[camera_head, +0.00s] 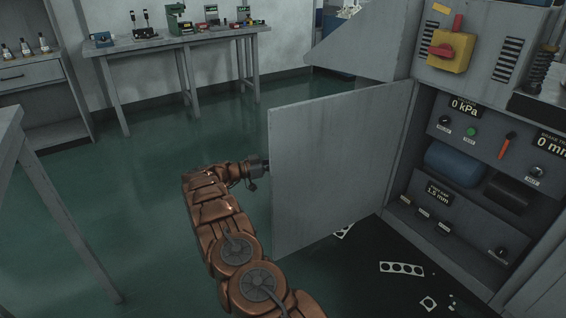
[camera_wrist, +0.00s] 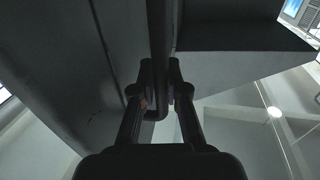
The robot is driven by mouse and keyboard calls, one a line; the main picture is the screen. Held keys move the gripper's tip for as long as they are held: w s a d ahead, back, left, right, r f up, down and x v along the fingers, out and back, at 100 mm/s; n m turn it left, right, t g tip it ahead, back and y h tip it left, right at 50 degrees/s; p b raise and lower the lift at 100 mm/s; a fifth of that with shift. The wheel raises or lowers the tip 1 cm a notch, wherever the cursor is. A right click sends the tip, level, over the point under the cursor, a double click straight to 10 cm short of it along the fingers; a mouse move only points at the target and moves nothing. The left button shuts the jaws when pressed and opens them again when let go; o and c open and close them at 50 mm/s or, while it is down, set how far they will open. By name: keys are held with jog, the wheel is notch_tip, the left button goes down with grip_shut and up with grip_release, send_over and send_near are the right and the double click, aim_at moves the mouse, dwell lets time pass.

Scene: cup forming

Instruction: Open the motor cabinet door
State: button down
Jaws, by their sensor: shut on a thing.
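The motor cabinet door (camera_head: 338,165) is a flat grey panel swung wide out from the cabinet (camera_head: 495,125) in the head view. The cabinet's inside shows gauges, knobs and a blue cylinder (camera_head: 455,162). My gripper (camera_head: 264,168) is at the door's free left edge, its fingers mostly hidden behind the door. In the wrist view my gripper (camera_wrist: 160,100) is shut on a dark bar-shaped handle (camera_wrist: 158,45), with one finger on each side. The door face (camera_wrist: 60,60) fills the left of the wrist view.
A red and yellow switch (camera_head: 452,50) sits on the cabinet above the opening. Punched metal scraps (camera_head: 401,268) lie on the floor before it. A workbench (camera_head: 190,40) with tools stands at the back, and a table edge (camera_head: 12,125) is at left. Green floor between is clear.

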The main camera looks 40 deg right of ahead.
jog(key=shift+s, duration=0.1)
jog(key=c, duration=1.2)
grip_release()
jog(key=shift+a, duration=0.1)
jog(key=v, duration=1.2)
